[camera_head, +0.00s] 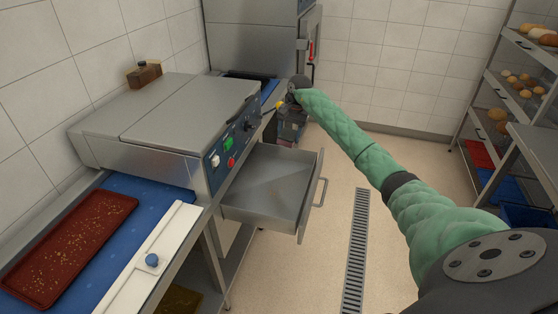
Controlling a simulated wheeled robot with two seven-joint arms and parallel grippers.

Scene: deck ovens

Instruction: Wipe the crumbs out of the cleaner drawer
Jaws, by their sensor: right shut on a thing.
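The cleaner drawer (262,206) is pulled out below the grey metal cleaner (165,120), with its handle facing right. Its floor shows a faint, slightly darker patch; I cannot make out single crumbs. My right arm, in a green sleeve, reaches across from the lower right. My right gripper (291,96) is beyond the drawer, above its far side and clear of it. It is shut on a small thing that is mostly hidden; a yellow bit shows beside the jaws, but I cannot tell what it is. My left gripper is out of view.
A red-brown tray (70,245) with crumbs lies on the blue belt (130,200) at left. A brush-like block (143,74) sits on the cleaner. Bread racks (500,100) stand right. Floor right of the drawer is free.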

